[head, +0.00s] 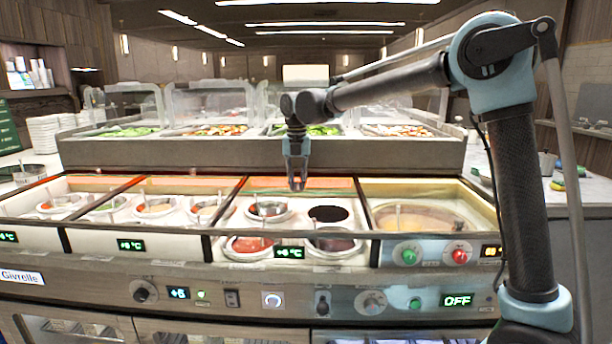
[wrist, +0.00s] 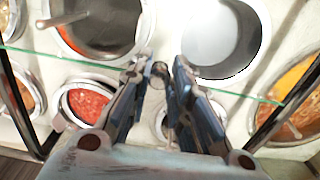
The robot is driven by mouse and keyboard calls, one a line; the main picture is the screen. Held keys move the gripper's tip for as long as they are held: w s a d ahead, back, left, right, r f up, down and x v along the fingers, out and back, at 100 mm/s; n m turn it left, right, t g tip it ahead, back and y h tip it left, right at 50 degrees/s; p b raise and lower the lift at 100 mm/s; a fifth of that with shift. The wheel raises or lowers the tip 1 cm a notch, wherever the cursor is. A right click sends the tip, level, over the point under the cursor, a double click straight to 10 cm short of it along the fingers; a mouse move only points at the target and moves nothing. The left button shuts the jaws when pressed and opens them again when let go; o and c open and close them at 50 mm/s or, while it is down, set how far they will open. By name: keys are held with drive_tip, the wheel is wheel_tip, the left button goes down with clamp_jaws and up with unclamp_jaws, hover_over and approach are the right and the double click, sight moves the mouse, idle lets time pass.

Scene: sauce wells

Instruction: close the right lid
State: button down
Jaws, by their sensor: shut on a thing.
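My gripper (head: 297,187) hangs over the back of the counter section with several round sauce wells. In the wrist view my gripper (wrist: 159,68) has its fingertips closed around a small round grey knob (wrist: 160,72). The knob sits in line with the thin green edge of a clear glass lid (wrist: 240,95), which runs across the wells. The lid's surface is hard to make out because it is clear. A well with a grey, empty-looking inside (wrist: 222,40) lies at the upper right of the wrist view. A well of red sauce (wrist: 88,103) is at the lower left. My fingers partly hide another well between them.
Dark divider bars (wrist: 292,105) flank this section. Ladle handles stick up from several wells. A large round well of tan sauce (head: 425,218) is to the right. A raised food display (head: 270,153) stands behind, and control knobs (head: 372,302) line the front.

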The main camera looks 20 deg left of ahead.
drive_tip(key=s+d, duration=0.3)
drive_tip(key=s, duration=0.6)
drive_tip(key=s+d, duration=0.4)
drive_tip(key=s, duration=0.5)
drive_tip(key=shift+s+d, duration=0.3)
drive_tip(key=shift+s, duration=0.05)
drive_tip(key=c, duration=1.4)
unclamp_jaws()
drive_tip(key=shift+c, duration=0.2)
drive_tip(key=shift+r, duration=0.1)
wheel_tip(320, 180, up, 12)
